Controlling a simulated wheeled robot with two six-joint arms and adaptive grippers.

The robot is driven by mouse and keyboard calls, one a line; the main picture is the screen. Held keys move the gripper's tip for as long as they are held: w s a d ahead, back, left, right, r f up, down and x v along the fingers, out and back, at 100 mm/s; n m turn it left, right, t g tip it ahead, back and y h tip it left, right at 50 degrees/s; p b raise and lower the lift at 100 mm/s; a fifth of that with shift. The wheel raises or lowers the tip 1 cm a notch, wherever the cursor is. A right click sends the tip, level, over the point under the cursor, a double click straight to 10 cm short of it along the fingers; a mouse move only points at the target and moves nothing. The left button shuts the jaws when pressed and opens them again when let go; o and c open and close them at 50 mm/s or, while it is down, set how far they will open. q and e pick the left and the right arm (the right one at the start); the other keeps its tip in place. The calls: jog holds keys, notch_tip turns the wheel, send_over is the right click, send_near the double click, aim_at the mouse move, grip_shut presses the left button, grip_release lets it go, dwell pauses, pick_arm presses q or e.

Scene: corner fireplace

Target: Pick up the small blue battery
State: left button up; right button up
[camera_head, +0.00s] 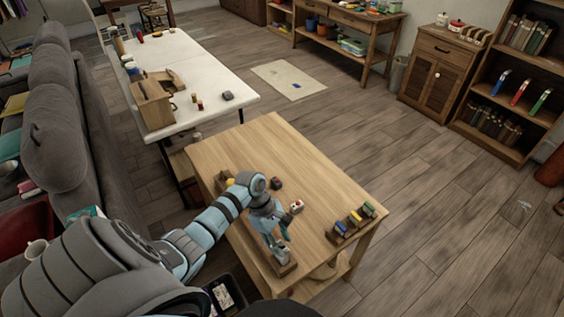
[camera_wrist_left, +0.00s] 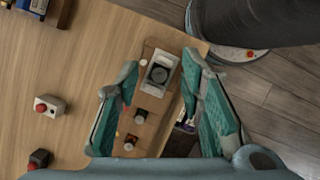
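A small blue item (camera_head: 341,228), which may be the blue battery, sits in a wooden holder (camera_head: 353,223) near the right edge of the wooden table, beside a yellow and a green one. It is too small to identify surely. My left gripper (camera_head: 279,238) is over the table's near part, left of the holder. In the left wrist view the left gripper (camera_wrist_left: 160,72) is open with nothing between its pads. Beyond its fingers lies a wooden board (camera_wrist_left: 149,101) with a pale device and two small knobs. My right gripper is not in view.
A white box with a red button (camera_head: 296,206) and a dark block with a red top (camera_head: 276,183) stand on the wooden table (camera_head: 245,150). A white table (camera_head: 200,65) stands behind. A grey sofa (camera_head: 60,120) is at left; open floor lies right.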

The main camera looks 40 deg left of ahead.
pick_arm(q)
jog(key=shift+r, duration=0.1)
jog(key=shift+c, duration=0.6)
grip_shut()
